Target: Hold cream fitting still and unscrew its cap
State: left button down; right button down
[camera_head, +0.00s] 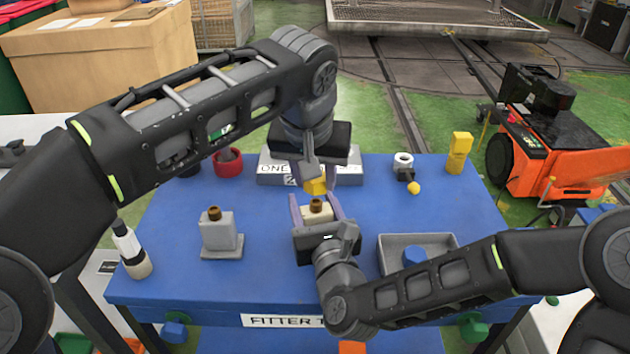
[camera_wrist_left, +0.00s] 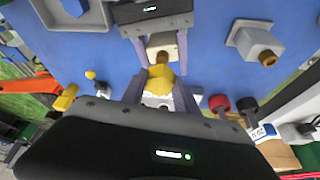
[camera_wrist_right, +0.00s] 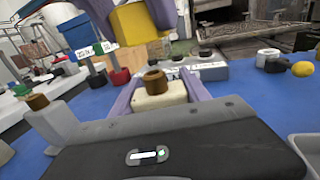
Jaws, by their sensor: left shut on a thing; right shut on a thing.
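The cream fitting (camera_head: 318,213) stands upright between the fingers of my right gripper (camera_head: 316,216), with a bare brown threaded neck (camera_wrist_right: 154,80) on top. My right gripper is shut on its body. The yellow cap (camera_head: 315,187) is in my left gripper (camera_head: 312,180), which comes down from above and behind. In the right wrist view the cap (camera_wrist_right: 138,25) hangs above the neck, apart from it. In the left wrist view the cap (camera_wrist_left: 160,77) shows between the left fingers, with the cream fitting (camera_wrist_left: 165,48) beyond it.
A grey fitting (camera_head: 219,235) with a brown neck stands to the left. A grey tray (camera_head: 447,243) with a blue piece inside lies right. A red ring (camera_head: 229,166), white ring (camera_head: 403,160), yellow block (camera_head: 459,147) and small yellow piece (camera_head: 413,188) stand farther back.

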pick_arm(q)
jog(key=shift+r, duration=1.65)
pick_arm(e)
jog(key=shift+c, duration=2.2)
grip_release()
notch_tip(320, 180, up, 10)
